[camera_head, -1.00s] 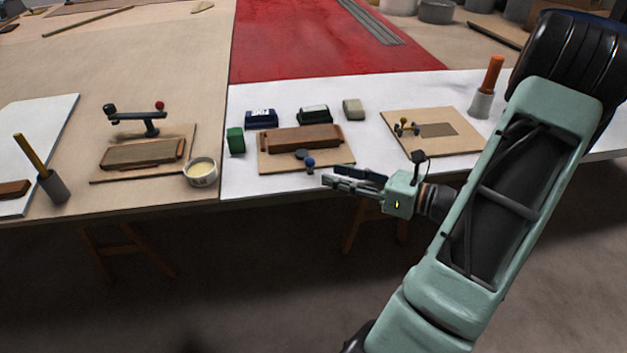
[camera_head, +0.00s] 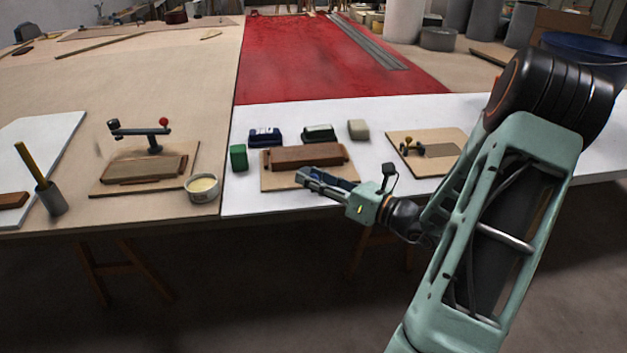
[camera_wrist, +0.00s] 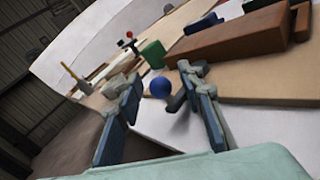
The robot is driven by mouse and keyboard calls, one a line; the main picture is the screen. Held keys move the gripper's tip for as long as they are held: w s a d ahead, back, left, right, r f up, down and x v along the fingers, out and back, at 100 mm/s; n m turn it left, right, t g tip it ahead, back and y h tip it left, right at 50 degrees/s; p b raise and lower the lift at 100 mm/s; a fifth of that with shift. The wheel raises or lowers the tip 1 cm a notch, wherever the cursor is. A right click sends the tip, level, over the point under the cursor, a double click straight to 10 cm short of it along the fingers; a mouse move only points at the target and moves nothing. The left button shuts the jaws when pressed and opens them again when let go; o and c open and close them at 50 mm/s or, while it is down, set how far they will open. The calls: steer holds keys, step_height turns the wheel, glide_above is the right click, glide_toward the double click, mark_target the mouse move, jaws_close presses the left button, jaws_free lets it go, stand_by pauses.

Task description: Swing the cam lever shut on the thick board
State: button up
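The thick board (camera_head: 302,155) is a brown wooden block on a tan plywood base in the middle of the bench. It also shows at the upper right of the wrist view (camera_wrist: 235,35). The cam lever's blue ball knob (camera_wrist: 160,87) sits at the near edge of that base, on a dark lever arm (camera_wrist: 176,101). My gripper (camera_head: 306,178) hides the lever in the head view. In the wrist view my gripper (camera_wrist: 160,84) is open, with the knob seen between its two fingers; I cannot tell whether either touches it.
A left fixture has a red knob (camera_head: 164,122); a right one has a yellow knob (camera_head: 407,142).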

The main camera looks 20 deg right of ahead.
jaws_close()
stand_by(0.3)
